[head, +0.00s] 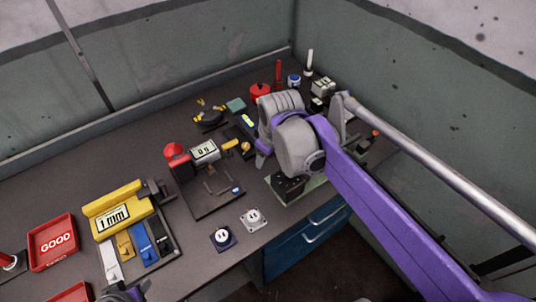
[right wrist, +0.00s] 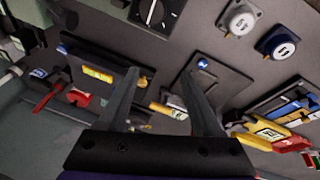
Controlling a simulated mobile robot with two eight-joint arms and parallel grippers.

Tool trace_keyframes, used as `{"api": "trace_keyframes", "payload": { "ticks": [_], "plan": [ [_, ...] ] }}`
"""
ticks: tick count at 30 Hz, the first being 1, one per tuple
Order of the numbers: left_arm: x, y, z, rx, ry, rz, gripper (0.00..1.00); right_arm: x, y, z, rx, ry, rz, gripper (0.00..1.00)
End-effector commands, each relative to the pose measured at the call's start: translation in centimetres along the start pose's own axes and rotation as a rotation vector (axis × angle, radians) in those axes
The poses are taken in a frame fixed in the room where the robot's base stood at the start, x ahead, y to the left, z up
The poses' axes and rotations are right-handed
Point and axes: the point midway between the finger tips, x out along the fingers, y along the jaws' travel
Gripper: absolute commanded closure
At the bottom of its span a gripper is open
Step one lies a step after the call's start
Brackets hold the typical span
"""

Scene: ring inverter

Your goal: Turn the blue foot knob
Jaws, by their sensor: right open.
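A small blue knob (head: 237,190) sits at the front right corner of a dark board (head: 215,209) that carries a red-topped gauge. It also shows in the right wrist view (right wrist: 203,64), at the far end of the board, just beyond and right of my right fingertip. My right gripper (right wrist: 160,72) is open, with nothing between its fingers and apart from the knob. In the head view my right arm's grey wrist hides most of that gripper. Part of my left gripper (head: 125,293) shows at the bottom edge; its fingers cannot be made out.
Two round-faced sockets, one white (head: 254,219) and one dark (head: 222,238), stand near the table's front edge. A second dark plate (right wrist: 100,75) shows left in the right wrist view.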

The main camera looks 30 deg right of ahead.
Motion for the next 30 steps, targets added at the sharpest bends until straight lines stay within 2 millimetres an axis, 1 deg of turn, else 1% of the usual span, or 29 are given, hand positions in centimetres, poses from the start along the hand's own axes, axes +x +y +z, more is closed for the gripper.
{"api": "trace_keyframes", "payload": {
  "ticks": [3,10,13,16,17,20,21,23,24,26,27,29,30],
  "plan": [
    [0.0,0.0,0.0,0.0,0.0,0.0,0.48,0.0,-0.3,0.2,0.007,0.003,0.001,0.34],
    [0.0,0.0,0.0,0.0,0.0,0.0,0.48,0.0,-0.3,0.2,0.008,0.004,0.001,0.34],
    [0.0,0.0,0.0,0.0,0.0,0.0,0.48,0.0,0.0,0.0,0.018,0.001,0.001,0.51],
    [-0.1,0.0,-0.1,0.0,0.001,0.0,0.48,-0.1,1.4,-1.0,0.073,-0.015,-0.002,0.51],
    [-0.1,0.0,-0.2,0.0,0.001,0.0,0.48,-0.1,2.1,-1.6,0.101,-0.023,-0.004,0.51],
    [-0.3,0.0,-0.4,0.0,0.004,0.0,0.48,0.0,5.5,-3.6,0.234,-0.061,-0.01,0.51],
    [-0.4,0.0,-0.5,0.0,0.004,0.0,0.48,0.1,7.1,-4.5,0.299,-0.079,-0.011,0.51],
    [-0.6,0.0,-0.7,0.0,0.006,0.0,0.48,0.5,9.6,-5.6,0.401,-0.107,-0.014,0.51],
    [-0.6,0.0,-0.8,0.0,0.007,0.0,0.48,0.8,11.2,-6.2,0.467,-0.127,-0.015,0.51],
    [-0.8,0.0,-0.9,0.0,0.008,0.0,0.48,1.5,13.7,-7.0,0.568,-0.156,-0.015,0.51],
    [-0.8,0.0,-1.0,0.0,0.009,0.0,0.48,2.0,15.3,-7.4,0.634,-0.175,-0.015,0.51],
    [-1.0,0.0,-1.1,0.0,0.01,0.0,0.48,2.8,17.6,-7.8,0.734,-0.203,-0.013,0.51],
    [-1.0,0.0,-1.2,0.0,0.011,0.0,0.48,3.4,19.1,-7.9,0.799,-0.222,-0.011,0.51]
  ]
}}
